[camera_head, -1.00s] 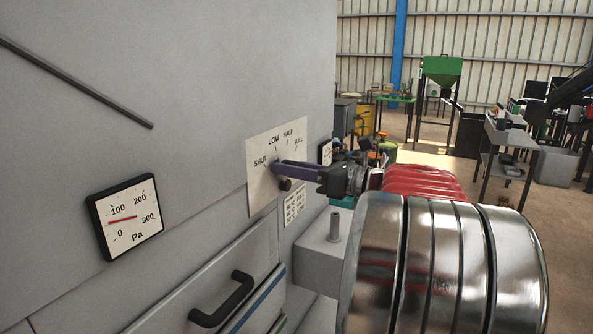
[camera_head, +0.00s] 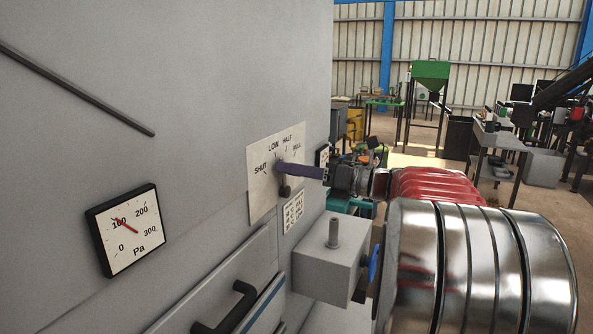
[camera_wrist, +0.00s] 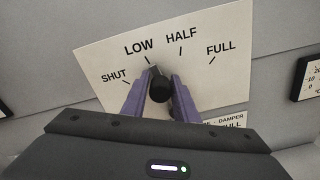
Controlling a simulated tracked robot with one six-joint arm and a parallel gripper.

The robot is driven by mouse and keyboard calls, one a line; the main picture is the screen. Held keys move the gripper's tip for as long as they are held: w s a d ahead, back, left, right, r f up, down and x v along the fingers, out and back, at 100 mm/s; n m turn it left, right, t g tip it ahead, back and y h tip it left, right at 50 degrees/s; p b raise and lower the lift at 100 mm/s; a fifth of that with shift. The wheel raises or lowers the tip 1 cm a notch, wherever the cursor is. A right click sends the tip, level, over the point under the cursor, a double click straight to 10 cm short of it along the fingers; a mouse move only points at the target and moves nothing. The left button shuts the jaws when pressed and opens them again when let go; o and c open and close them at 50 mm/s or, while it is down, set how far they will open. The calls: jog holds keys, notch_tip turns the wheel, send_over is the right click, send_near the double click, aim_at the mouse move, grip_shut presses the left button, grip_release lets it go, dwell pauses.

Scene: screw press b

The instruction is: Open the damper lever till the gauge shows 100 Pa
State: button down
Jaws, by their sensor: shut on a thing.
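The damper lever's black knob (camera_wrist: 160,90) sits between the two purple fingers of my gripper (camera_wrist: 161,78) in the wrist view. My gripper (camera_head: 283,169) is shut on the lever. The lever's tip is by the LOW mark on the white scale plate (camera_wrist: 110,55), which reads SHUT, LOW, HALF, FULL. In the head view the dark knob (camera_head: 285,192) shows just below the fingers, and the plate (camera_head: 262,190) is partly covered by them. The Pa gauge (camera_head: 125,230) is at lower left; its red needle points up-left, at about the 100 label.
A grey box with an upright peg (camera_head: 325,268) juts out below my gripper. A drawer handle (camera_head: 228,308) is at the bottom. A dark bar (camera_head: 75,85) crosses the panel at upper left. Another gauge (camera_wrist: 308,80) is at the wrist view's right edge.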

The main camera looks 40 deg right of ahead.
jog(key=shift+a+f, duration=0.15)
jog(key=shift+f, duration=0.05)
jog(key=c, duration=1.8)
grip_release()
jog(key=shift+o, duration=1.4)
jog(key=shift+r, duration=0.1)
jog(key=shift+s, duration=0.15)
jog(key=v, duration=1.3)
jog(key=shift+s+d, duration=0.2)
jog(key=shift+d, duration=0.15)
